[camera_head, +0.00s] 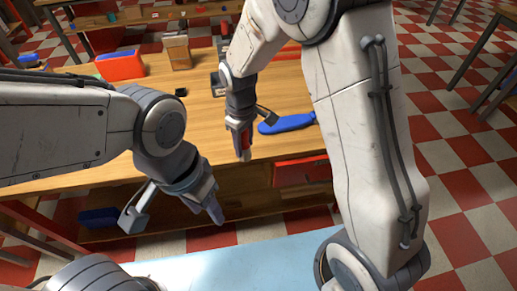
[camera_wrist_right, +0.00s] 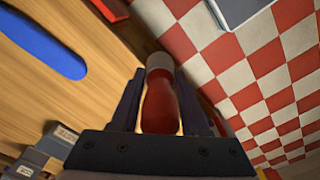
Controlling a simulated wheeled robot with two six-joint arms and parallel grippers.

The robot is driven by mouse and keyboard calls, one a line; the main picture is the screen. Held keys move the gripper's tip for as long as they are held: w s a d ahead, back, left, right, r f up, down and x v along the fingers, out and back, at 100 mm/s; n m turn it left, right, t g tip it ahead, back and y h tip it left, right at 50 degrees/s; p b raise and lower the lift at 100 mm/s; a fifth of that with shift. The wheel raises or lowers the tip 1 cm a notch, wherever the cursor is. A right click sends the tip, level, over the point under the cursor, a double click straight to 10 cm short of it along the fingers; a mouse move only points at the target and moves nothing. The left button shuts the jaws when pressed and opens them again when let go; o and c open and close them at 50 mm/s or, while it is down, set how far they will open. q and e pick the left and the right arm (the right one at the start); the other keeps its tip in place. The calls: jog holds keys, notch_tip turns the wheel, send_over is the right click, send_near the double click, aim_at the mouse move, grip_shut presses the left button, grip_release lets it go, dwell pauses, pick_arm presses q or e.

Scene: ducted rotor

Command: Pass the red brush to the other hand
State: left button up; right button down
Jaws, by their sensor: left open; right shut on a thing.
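The red brush (camera_wrist_right: 160,108) is between the fingers of my right gripper (camera_wrist_right: 160,78) in the right wrist view; its rounded red body ends in a pale grey tip. In the head view my right gripper (camera_head: 241,138) is shut on the brush (camera_head: 245,140), pointing down near the front edge of the wooden table, with only a sliver of red visible. My left gripper (camera_head: 212,205) is open and empty, lower and to the left, in front of the table edge. It is apart from the brush. Its finger gap is hard to see from this angle.
A flat blue object (camera_head: 287,123) lies on the wooden table (camera_head: 200,120), right of my right gripper; it also shows in the wrist view (camera_wrist_right: 40,45). A red box (camera_head: 120,66) and a cardboard box (camera_head: 177,52) stand further back. A red bin (camera_head: 302,172) sits below the tabletop.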

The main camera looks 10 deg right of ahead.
jog(key=shift+w+a+f+n, duration=0.15)
jog(key=shift+w+a+n, duration=0.05)
jog(key=shift+a+n, duration=0.15)
jog(key=w+a+f+n, duration=0.3)
jog(key=f+n, duration=0.1)
jog(key=s+d+r+m, duration=0.5)
jog(key=d+r+m, duration=0.2)
jog(key=r+m, duration=0.15)
jog(key=w+a+m, duration=0.4)
jog(key=w+a, duration=0.3)
jog(key=a, duration=0.1)
jog(key=s+d+f+n, duration=0.1)
jog(key=f+n, duration=0.3)
jog(key=n, duration=0.4)
jog(key=s+d+f+n, duration=0.1)
jog(key=f+n, duration=0.3)
jog(key=n, duration=0.5)
jog(key=shift+s+d+f, duration=0.25)
jog(key=shift+d+f, duration=0.15)
jog(key=shift+d, duration=0.4)
jog(key=shift+d, duration=0.1)
